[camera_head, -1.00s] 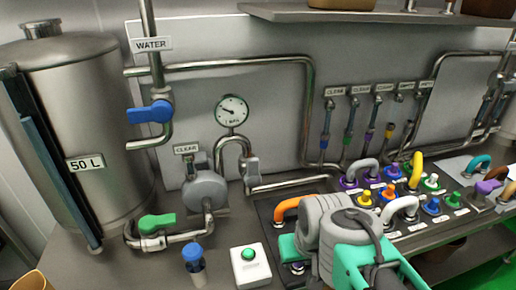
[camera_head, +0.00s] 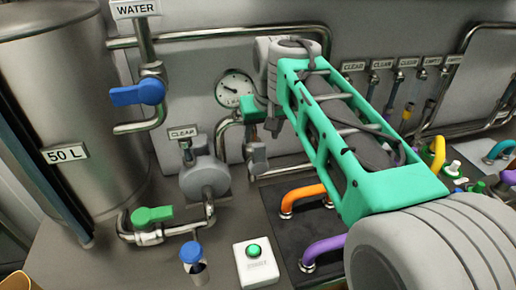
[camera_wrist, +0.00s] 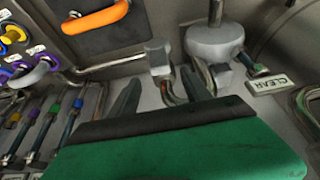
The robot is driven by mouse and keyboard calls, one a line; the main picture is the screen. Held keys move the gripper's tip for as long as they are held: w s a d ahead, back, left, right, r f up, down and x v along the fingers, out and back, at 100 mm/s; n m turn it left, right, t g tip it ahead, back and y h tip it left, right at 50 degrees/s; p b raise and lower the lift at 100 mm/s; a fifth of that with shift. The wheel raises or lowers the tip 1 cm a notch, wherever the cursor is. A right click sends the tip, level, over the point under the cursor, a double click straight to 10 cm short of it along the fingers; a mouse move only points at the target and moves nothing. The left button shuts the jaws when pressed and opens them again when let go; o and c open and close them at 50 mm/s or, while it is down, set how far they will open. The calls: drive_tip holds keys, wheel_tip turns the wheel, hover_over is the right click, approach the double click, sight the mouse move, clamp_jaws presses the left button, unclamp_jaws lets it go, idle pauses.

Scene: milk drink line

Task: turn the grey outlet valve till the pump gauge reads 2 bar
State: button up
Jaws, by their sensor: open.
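The grey outlet valve (camera_head: 257,157) sits on the pipe right of the round grey pump (camera_head: 205,178). Its grey handle also shows in the wrist view (camera_wrist: 158,58), just beyond the fingertips and roughly between them. My gripper (camera_head: 250,130) is just above the valve in the head view. In the wrist view its two dark fingers (camera_wrist: 161,78) are apart with nothing gripped between them. The round white pump gauge (camera_head: 232,88) is left of my gripper, its lower right edge partly covered. Its needle is too small to read surely.
A green-handled valve (camera_head: 153,216), a blue-handled water valve (camera_head: 140,93) and the steel tank (camera_head: 70,110) are on the left. A green button box (camera_head: 255,264) stands in front. An orange handle (camera_head: 303,196) and a purple handle (camera_head: 323,248) are on the right.

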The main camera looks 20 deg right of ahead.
sight(259, 145)
drive_tip(key=p+x, duration=0.1)
drive_tip(key=x, duration=0.6)
drive_tip(key=shift+f, duration=0.1)
drive_tip(key=shift+c, duration=0.5)
clamp_jaws()
idle(0.6)
